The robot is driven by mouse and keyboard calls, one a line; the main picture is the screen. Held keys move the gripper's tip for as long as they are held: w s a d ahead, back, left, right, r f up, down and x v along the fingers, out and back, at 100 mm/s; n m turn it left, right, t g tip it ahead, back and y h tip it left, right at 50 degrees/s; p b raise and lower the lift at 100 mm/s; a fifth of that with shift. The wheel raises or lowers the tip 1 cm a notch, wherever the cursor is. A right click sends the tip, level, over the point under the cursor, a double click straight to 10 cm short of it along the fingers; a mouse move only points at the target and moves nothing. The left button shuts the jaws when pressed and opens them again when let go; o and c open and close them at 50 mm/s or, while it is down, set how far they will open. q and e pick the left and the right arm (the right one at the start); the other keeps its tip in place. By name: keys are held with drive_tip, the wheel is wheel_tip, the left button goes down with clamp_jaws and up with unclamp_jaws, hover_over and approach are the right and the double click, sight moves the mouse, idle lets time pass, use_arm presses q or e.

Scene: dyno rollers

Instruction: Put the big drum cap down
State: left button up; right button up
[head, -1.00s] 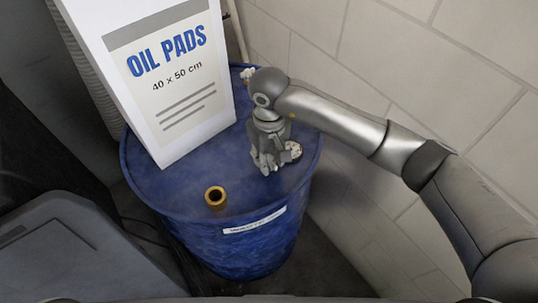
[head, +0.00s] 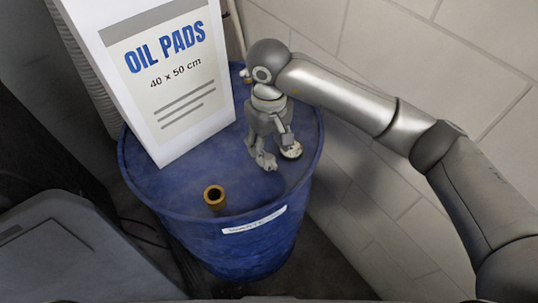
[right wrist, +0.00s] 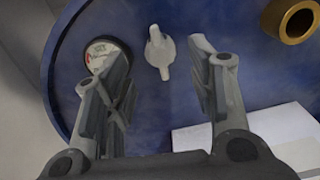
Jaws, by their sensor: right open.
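The blue drum (head: 170,190) stands upright with a brass-coloured open neck (head: 214,196) on its top; the neck also shows in the right wrist view (right wrist: 291,18). A pale grey cap with a wing-shaped grip (right wrist: 160,52), which I take for the big drum cap, lies on the drum top in the right wrist view. My right gripper (head: 265,158) is open above the drum top. In the right wrist view the cap shows between its spread fingers, apart from both. In the head view I cannot make the cap out behind the gripper. My left gripper is not in view.
A tall white box lettered OIL PADS (head: 175,90) stands on the drum's back left. A round dial-like piece (right wrist: 99,56) sits near the drum's rim, partly behind a finger. A block wall (head: 400,45) is close on the right. A grey bin lid (head: 55,245) is at front left.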

sight(268, 157)
wheel_tip(268, 157, up, 8)
drive_tip(key=b, duration=0.1)
drive_tip(key=shift+f+b, duration=0.2)
drive_tip(key=shift+b, duration=0.1)
drive_tip(key=shift+a, duration=0.1)
